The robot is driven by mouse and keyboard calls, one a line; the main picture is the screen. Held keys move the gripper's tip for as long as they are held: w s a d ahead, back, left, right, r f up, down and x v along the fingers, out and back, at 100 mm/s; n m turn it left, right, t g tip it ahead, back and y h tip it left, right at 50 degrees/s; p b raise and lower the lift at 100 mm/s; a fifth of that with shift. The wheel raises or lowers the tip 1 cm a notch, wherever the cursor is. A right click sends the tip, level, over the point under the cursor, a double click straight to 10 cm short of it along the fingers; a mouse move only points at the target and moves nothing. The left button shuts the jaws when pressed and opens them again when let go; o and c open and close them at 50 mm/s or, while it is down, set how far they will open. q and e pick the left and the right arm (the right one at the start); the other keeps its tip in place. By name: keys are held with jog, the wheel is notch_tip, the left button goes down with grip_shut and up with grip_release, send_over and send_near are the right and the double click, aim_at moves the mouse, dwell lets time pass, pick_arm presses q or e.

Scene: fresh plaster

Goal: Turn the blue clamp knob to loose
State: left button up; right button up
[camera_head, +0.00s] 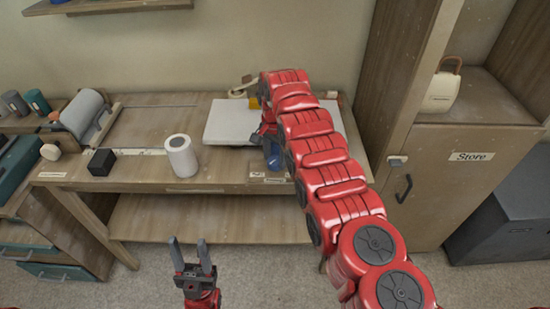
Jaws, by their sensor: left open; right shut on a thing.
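The blue clamp knob (274,163) shows only in part at the front edge of the wooden bench. My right arm reaches across the bench from the lower right and covers much of that spot. My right gripper (268,140) is at the knob and shut on it; its fingertips are mostly hidden by the arm. Which way the knob is turned cannot be seen. My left gripper (191,255) is open and empty, in front of the bench, pointing up in the picture.
A white cylinder (181,157) and a black block (102,162) stand left on the bench (225,183). A pale flat slab (230,122) lies behind my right gripper. A grey roll (86,112) is at the far left. A cabinet labelled Store (465,185) stands right.

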jog(key=shift+f+n+b, duration=0.1)
jog(key=shift+n+b, duration=0.6)
jog(key=shift+n, duration=0.4)
jog(key=n, duration=0.2)
jog(key=shift+n+b, duration=0.3)
jog(key=shift+n, duration=0.1)
jog(key=n, duration=1.2)
jog(key=o, duration=1.4)
jog(key=shift+c, duration=0.2)
